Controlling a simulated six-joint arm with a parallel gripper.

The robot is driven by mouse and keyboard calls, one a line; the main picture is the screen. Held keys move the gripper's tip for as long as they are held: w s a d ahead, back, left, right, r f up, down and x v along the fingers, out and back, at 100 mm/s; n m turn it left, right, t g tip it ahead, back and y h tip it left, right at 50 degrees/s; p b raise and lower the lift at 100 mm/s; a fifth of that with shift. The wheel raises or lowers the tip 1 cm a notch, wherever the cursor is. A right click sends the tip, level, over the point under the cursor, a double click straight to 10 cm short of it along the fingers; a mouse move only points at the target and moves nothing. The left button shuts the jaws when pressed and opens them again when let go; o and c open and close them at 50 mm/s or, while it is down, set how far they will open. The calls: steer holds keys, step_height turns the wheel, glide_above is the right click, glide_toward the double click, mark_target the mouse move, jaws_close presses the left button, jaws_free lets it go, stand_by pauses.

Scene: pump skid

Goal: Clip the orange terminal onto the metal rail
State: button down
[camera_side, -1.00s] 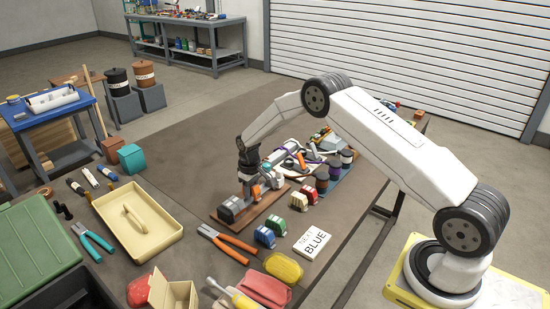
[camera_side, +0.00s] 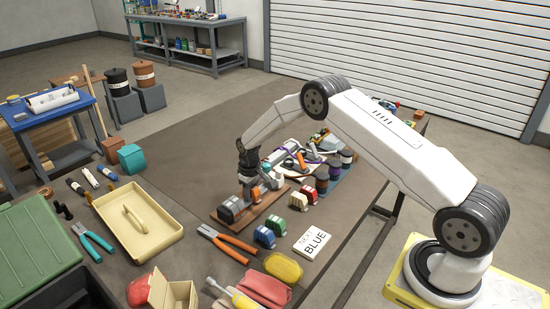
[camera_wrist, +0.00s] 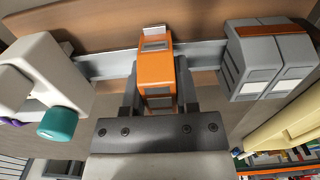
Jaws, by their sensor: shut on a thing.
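My gripper (camera_wrist: 158,88) is shut on the orange terminal (camera_wrist: 157,68), with one finger on each side of it. The terminal is in front of the metal rail (camera_wrist: 105,63) in the wrist view, lined up across it. I cannot tell whether it touches or is seated on the rail. Grey terminals (camera_wrist: 262,62) sit on the rail to the right. In the side view my gripper (camera_side: 250,186) is low over the wooden board (camera_side: 227,222), with the orange terminal (camera_side: 256,195) partly visible beside the grey terminals (camera_side: 232,208).
A white part with a teal knob (camera_wrist: 58,122) stands close on the left in the wrist view. Red, green and blue terminals (camera_side: 265,237), orange-handled pliers (camera_side: 236,243) and a card marked BLUE (camera_side: 312,243) lie in front. A cream tray (camera_side: 170,238) is at left.

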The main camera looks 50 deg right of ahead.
steer(key=shift+f, duration=0.15)
steer(key=shift+c, duration=1.4)
jaws_free()
steer(key=shift+s+a+f, duration=0.1)
steer(key=shift+a, duration=0.1)
steer(key=shift+d+r, duration=0.15)
steer(key=shift+r, duration=1.95)
steer(key=shift+d+r, duration=0.15)
steer(key=shift+r, duration=1.9)
steer(key=shift+r, duration=0.1)
